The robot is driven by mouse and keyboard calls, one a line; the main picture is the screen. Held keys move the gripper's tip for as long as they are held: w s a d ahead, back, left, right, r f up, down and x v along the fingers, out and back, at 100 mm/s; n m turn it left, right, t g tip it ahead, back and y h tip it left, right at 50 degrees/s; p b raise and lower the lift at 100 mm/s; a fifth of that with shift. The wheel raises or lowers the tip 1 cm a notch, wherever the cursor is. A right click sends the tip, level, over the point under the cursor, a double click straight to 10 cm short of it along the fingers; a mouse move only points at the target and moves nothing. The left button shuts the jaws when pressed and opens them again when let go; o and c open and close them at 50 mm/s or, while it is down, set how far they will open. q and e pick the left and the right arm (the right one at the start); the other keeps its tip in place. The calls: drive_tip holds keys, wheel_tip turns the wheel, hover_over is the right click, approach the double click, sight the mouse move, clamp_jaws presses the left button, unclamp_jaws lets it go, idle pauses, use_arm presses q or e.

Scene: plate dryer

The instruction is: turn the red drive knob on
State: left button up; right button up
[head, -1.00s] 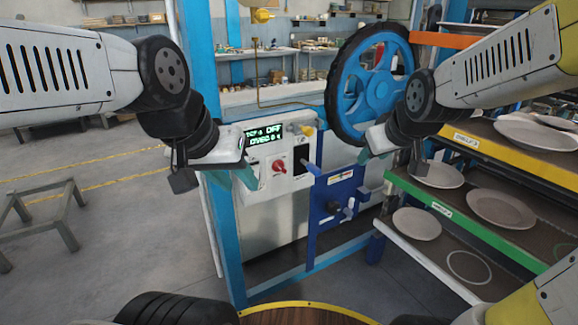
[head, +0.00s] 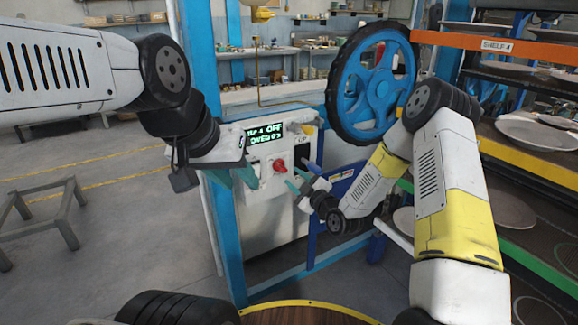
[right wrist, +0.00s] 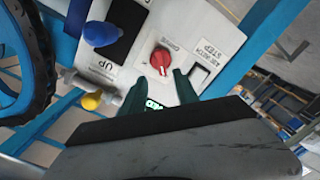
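The red drive knob (head: 279,166) sits on the white control panel (head: 275,210) below a green-lit display (head: 266,133). In the right wrist view the knob (right wrist: 160,60) has a "DRIVE" label beside it. My right gripper (head: 294,178) is just right of the knob in the head view; its two green fingers (right wrist: 182,87) are spread apart, close to the knob but not around it. My left gripper (head: 244,178) is left of the knob, its fingers apart and empty at the panel's left edge.
A blue handle (right wrist: 100,33) by the "UP" label and a yellow knob (right wrist: 91,101) are close to the right gripper. A blue handwheel (head: 372,85) stands right of the panel. Shelves with plates (head: 535,130) are at the far right.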

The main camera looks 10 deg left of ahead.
sight(282, 168)
drive_tip(key=x, duration=0.7)
drive_tip(key=shift+w+a+f, duration=0.1)
drive_tip(key=shift+w+a, duration=0.15)
drive_tip(key=shift+a, duration=0.1)
drive_tip(key=shift+c, duration=0.3)
clamp_jaws()
